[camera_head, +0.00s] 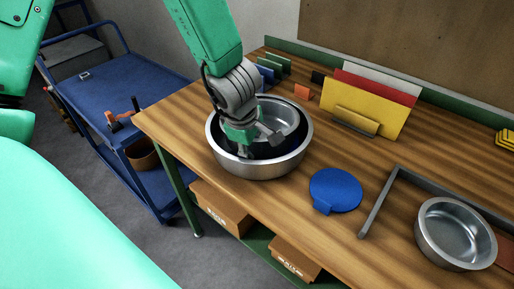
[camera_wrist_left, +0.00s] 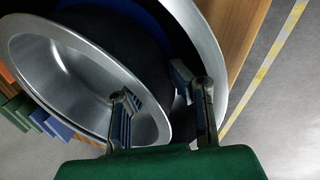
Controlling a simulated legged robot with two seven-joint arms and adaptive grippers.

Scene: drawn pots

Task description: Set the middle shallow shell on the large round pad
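A wide silver bowl (camera_head: 262,170) stands on the wooden table. A dark shell (camera_head: 270,152) sits inside it, with a smaller silver bowl (camera_head: 279,119) nested in the dark one. My left gripper (camera_head: 258,143) reaches down into the nest at its near side. In the left wrist view its fingers (camera_wrist_left: 160,105) are apart, one by the small bowl's rim and one towards the gap beside the wide bowl's wall. The dark shell (camera_wrist_left: 150,55) shows between and beyond them; contact is unclear. A blue round pad (camera_head: 336,189) with a tab lies bare to the right. My right gripper is out of view.
Another silver bowl (camera_head: 455,234) stands at the right, beside a grey angled rail (camera_head: 384,202). Yellow, red and white panels (camera_head: 372,105) stand at the back. A blue cart (camera_head: 100,85) is left of the table. The wood around the blue pad is clear.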

